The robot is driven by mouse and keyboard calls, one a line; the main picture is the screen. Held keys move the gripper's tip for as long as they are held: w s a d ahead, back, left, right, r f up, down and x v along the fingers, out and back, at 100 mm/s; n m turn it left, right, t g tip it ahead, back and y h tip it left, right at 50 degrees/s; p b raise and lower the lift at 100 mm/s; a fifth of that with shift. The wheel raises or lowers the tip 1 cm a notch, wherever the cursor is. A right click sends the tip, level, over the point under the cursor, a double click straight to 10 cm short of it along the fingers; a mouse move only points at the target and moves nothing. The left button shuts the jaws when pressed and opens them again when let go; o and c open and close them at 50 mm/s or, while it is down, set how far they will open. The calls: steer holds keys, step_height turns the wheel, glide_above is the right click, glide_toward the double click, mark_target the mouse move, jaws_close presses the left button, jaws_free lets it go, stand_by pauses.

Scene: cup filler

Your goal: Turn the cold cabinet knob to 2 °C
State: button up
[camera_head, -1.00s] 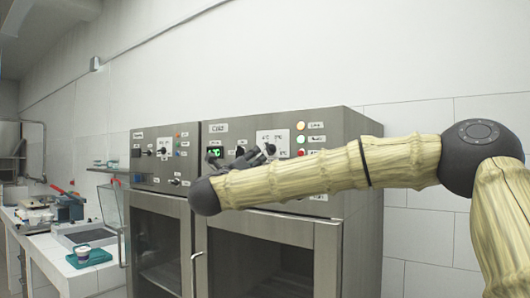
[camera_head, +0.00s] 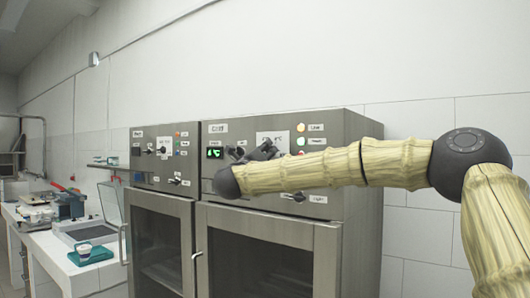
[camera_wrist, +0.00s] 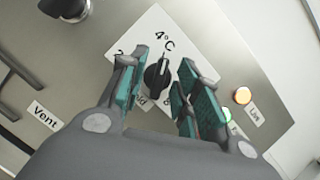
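The cold cabinet (camera_head: 341,140) stands at the right of the head view, its front panel partly behind my arm. In the wrist view its black knob (camera_wrist: 155,78) sits on a white dial plate (camera_wrist: 150,28). The knob's white mark points up toward the 4 °C label; a partly covered 2 lies to its left. My gripper (camera_wrist: 159,64) is open, with one teal-padded finger on each side of the knob and a gap visible on both sides. In the head view my gripper (camera_head: 260,152) is at the panel and the knob cannot be made out.
A green display (camera_head: 214,153) is left of my gripper. A dark handle sits by the Vent label (camera_wrist: 44,115). A second cabinet (camera_head: 158,215) adjoins on the left.

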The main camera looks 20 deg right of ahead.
jaws_close()
steer(key=shift+n, duration=0.4)
steer(key=shift+s+r+n+g+y+p, duration=0.15)
steer(key=shift+n+y+p, duration=0.8)
steer(key=shift+n, duration=1.2)
steer(key=shift+w+n+g+y+p, duration=0.1)
steer(key=shift+n+y+p, duration=0.9)
steer(key=shift+n, duration=1.1)
steer(key=shift+s+r+n+g+y+p, duration=0.15)
steer(key=shift+n+y+p, duration=0.5)
steer(key=shift+n+p, duration=1.05)
steer(key=shift+w+f+n+b, duration=0.1)
steer(key=shift+f+n+b, duration=0.1)
steer(key=shift+n+b, duration=0.25)
